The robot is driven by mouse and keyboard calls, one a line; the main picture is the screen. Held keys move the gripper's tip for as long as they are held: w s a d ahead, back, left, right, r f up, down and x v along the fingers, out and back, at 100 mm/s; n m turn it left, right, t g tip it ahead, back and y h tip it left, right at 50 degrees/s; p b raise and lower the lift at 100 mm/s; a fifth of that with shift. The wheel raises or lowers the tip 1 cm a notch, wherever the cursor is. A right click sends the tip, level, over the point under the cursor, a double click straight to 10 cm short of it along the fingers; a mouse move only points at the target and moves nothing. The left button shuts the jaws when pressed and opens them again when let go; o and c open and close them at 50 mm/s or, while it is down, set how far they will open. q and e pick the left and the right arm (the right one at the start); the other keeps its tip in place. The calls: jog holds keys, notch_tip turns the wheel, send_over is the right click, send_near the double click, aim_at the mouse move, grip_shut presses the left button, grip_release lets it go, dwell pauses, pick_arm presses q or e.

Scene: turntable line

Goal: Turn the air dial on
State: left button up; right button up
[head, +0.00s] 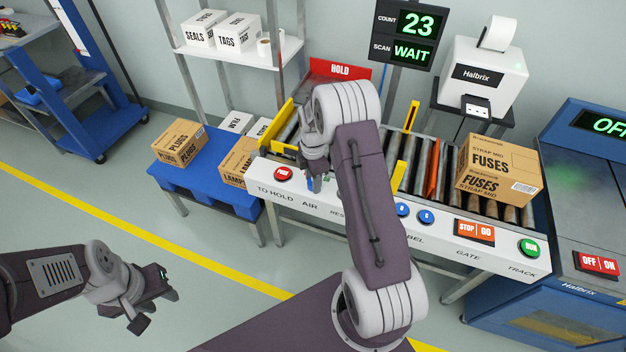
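The AIR label (309,204) is on the white front panel (275,190) of the roller line. Above it, a small blue part (310,184) shows beside my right gripper, possibly the air dial. Its setting cannot be read. My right gripper (316,183) points down over this spot, its fingertips at or very close to the blue part. Contact and finger gap are unclear, and my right arm hides the panel just to the right. My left gripper (152,308) is open and empty above the floor at lower left, far from the panel.
A red button (283,174) sits left of the AIR spot. Blue buttons (402,210), a STOP/GO switch (474,231) and a green button (529,247) lie to the right. A FUSES box (498,160) stands on the rollers. A blue table (205,183) holds boxes at left.

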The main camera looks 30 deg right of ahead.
grip_shut()
jog(key=shift+r+m+p, duration=0.15)
jog(key=shift+m+p, duration=0.6)
jog(key=shift+m, duration=0.35)
jog(key=m+p, duration=0.2)
jog(key=m, duration=0.1)
jog(key=shift+m, duration=0.3)
jog(key=m+p, duration=0.1)
jog(key=m, duration=0.2)
jog(key=shift+m+p, duration=0.45)
jog(key=shift+m, duration=1.15)
